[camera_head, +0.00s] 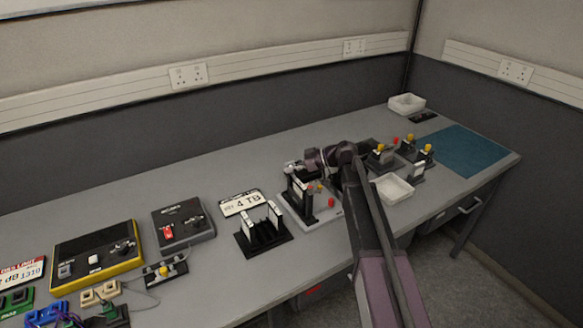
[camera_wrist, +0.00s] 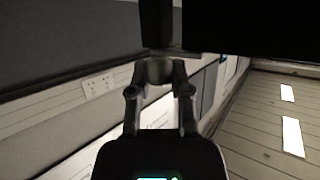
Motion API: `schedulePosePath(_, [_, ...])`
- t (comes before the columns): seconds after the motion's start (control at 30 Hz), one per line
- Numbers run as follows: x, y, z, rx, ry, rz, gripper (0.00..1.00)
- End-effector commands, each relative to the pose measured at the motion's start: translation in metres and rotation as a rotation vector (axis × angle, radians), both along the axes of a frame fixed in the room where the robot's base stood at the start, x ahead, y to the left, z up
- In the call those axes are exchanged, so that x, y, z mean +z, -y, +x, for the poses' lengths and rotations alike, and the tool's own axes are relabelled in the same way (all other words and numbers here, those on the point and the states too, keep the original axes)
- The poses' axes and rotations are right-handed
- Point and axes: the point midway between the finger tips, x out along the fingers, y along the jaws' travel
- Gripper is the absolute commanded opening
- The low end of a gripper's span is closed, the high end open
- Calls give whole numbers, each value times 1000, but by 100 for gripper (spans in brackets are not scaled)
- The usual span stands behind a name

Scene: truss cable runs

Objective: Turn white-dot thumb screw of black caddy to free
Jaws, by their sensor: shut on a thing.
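In the head view a black caddy (camera_head: 299,196) with upright posts stands on a pale grey base, with small red knobs beside it. My gripper (camera_head: 299,168) is at its upper rear, partly hidden by the caddy's posts and my arm. In the wrist view my gripper (camera_wrist: 160,72) is shut, with a short grey rounded piece (camera_wrist: 160,70), probably the thumb screw, between its fingertips. A dark post (camera_wrist: 161,25) rises directly beyond the piece. No white dot is clear in either view, so I cannot tell the screw's angle.
A second black rack (camera_head: 262,240) with white-topped posts stands left of the caddy. A white tray (camera_head: 392,188) and yellow-knobbed fixtures (camera_head: 381,155) are to the right. A teal mat (camera_head: 462,150) lies at the right end. The bench's back strip is clear.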

Motion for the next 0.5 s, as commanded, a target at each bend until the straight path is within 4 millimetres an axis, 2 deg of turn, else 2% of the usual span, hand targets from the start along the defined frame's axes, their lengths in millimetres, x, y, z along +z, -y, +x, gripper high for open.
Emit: schedulePosePath(0.5, [0, 0, -4, -321, -1, -1, 0])
